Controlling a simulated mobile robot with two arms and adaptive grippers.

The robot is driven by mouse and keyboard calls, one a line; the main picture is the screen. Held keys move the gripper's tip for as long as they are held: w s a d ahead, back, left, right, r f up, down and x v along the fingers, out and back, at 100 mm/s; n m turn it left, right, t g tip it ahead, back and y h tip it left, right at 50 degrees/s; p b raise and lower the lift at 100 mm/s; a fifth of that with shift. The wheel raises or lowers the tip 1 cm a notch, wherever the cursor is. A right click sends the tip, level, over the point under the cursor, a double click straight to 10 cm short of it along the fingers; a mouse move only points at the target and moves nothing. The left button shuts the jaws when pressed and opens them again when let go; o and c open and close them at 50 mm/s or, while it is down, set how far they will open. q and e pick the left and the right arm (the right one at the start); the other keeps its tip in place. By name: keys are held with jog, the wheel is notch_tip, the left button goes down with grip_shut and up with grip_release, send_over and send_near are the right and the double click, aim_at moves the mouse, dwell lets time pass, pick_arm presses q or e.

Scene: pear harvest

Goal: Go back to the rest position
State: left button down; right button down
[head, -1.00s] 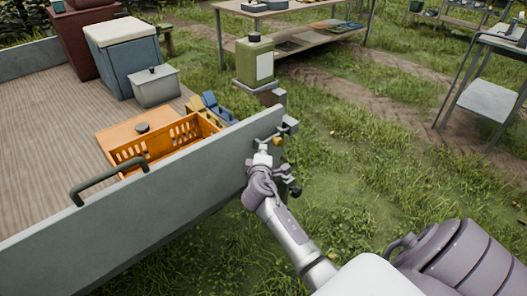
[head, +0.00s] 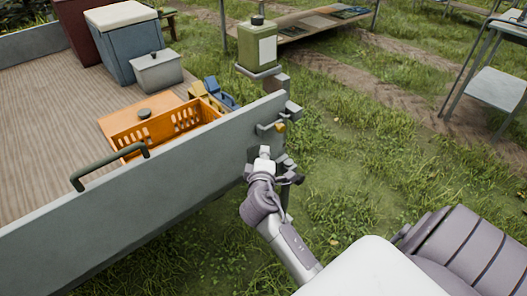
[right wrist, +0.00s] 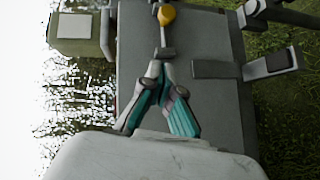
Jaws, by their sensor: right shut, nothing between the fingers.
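My right gripper (head: 274,161) is beside the outer face of the grey trailer wall (head: 130,215), near its right end. It is just below a latch with a small yellow knob (head: 280,127). In the right wrist view the fingers (right wrist: 160,70) come together at the tips with nothing between them. The tips point at the latch's bar, with the yellow knob (right wrist: 166,15) beyond; I cannot tell whether they touch it. My left gripper is not in view.
An orange crate (head: 125,140), a grey box (head: 157,73) and a blue cooler (head: 128,58) stand on the trailer bed. A green canister (head: 257,52) stands by the trailer's corner. A metal table (head: 497,92) is at the right. Open grass lies between.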

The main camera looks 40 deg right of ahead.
jog(key=s+a+f+g+y, duration=0.1)
jog(key=a+f+y, duration=0.15)
jog(key=f, duration=0.75)
jog(key=s+a+f+g+y, duration=0.1)
jog(key=s+a+f+y, duration=0.15)
jog(key=f, duration=0.65)
jog(key=s+a+f+g+y+p, duration=0.1)
jog(key=s+a+f+g, duration=0.15)
jog(key=s+f, duration=0.4)
jog(key=s+a+f+g+y, duration=0.1)
jog(key=s+a+f+y, duration=0.15)
jog(key=f, duration=0.65)
jog(key=s+a+f+m+g, duration=0.1)
jog(key=s+f, duration=0.4)
jog(key=s, duration=0.6)
jog(key=s+f+m+g+y+p, duration=0.1)
jog(key=s+f, duration=0.4)
jog(key=s, duration=0.5)
jog(key=s+a+f+m+g, duration=0.1)
jog(key=s+f+m+g, duration=0.2)
jog(key=s, duration=0.8)
notch_tip(320, 180, down, 2)
jog(key=shift+s+a+f+m+g, duration=0.1)
jog(key=shift+s+a+m+g, duration=0.2)
jog(key=shift+s+g, duration=0.05)
jog(key=shift+y, duration=0.25)
